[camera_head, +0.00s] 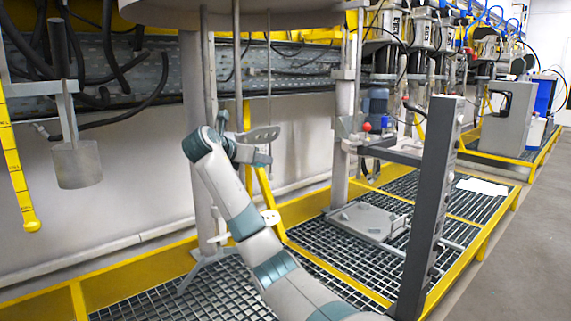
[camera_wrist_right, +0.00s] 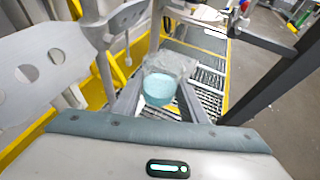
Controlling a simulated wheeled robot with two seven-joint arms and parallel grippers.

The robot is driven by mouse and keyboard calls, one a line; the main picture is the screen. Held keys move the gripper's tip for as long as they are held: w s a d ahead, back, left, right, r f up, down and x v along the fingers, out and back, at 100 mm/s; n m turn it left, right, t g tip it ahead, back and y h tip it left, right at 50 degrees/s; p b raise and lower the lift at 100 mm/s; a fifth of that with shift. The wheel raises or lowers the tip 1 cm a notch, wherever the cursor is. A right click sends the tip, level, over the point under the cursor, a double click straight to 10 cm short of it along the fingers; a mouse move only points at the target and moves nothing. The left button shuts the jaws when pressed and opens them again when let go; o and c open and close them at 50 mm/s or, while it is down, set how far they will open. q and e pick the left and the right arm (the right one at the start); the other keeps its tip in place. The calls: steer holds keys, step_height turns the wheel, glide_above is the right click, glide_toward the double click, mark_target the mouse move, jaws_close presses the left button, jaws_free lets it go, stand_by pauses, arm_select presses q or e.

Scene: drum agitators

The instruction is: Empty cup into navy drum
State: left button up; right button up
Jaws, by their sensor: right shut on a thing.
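My right gripper (camera_wrist_right: 163,92) has its two grey fingers closed on either side of a cup (camera_wrist_right: 168,68) in the right wrist view. The cup is clear and greyish in its upper part and pale teal lower down; I cannot tell whether the teal is contents or the cup's own colour. In the head view my right arm reaches up from the bottom to the middle, and the cup cannot be made out there. A small dark blue cylinder (camera_head: 376,103) stands behind the frame, but I cannot tell that it is the navy drum. My left gripper is out of view.
A perforated grey bracket (camera_head: 262,134) is close by my right wrist. A dark upright post (camera_head: 432,200) stands to the right. Grey columns (camera_head: 345,120) and yellow-edged grating (camera_head: 215,292) surround the arm. A grey cylinder (camera_head: 76,165) hangs at the left.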

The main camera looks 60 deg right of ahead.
steer(key=w+a+n+t+y, duration=0.2)
steer(key=w+a+n+t, duration=0.1)
steer(key=a, duration=0.7)
steer(key=w+a+n+t+y, duration=0.1)
steer(key=w+a+n+t, duration=0.2)
steer(key=a, duration=0.7)
steer(key=w+a+n+t+y, duration=0.2)
steer(key=w+a+n+t, duration=0.15)
steer(key=a, duration=0.65)
steer(key=s+a+f+n+t+y, duration=0.1)
steer(key=s+a+f+n+y, duration=0.1)
steer(key=a, duration=0.5)
steer(key=s+a+f+n+t+y, duration=0.1)
steer(key=s+a+f+n+y, duration=0.2)
steer(key=a+f, duration=0.3)
steer(key=s+a+f+n+t+y, duration=0.1)
steer(key=s+a+f+n+y, duration=0.1)
steer(key=a, duration=0.7)
step_height(320, 180, down, 2)
steer(key=shift+s+a+f+n+y, duration=0.15)
steer(key=shift+s+n+y, duration=0.2)
steer(key=shift+s+y, duration=0.65)
steer(key=shift+s+h, duration=0.2)
steer(key=shift+h, duration=0.1)
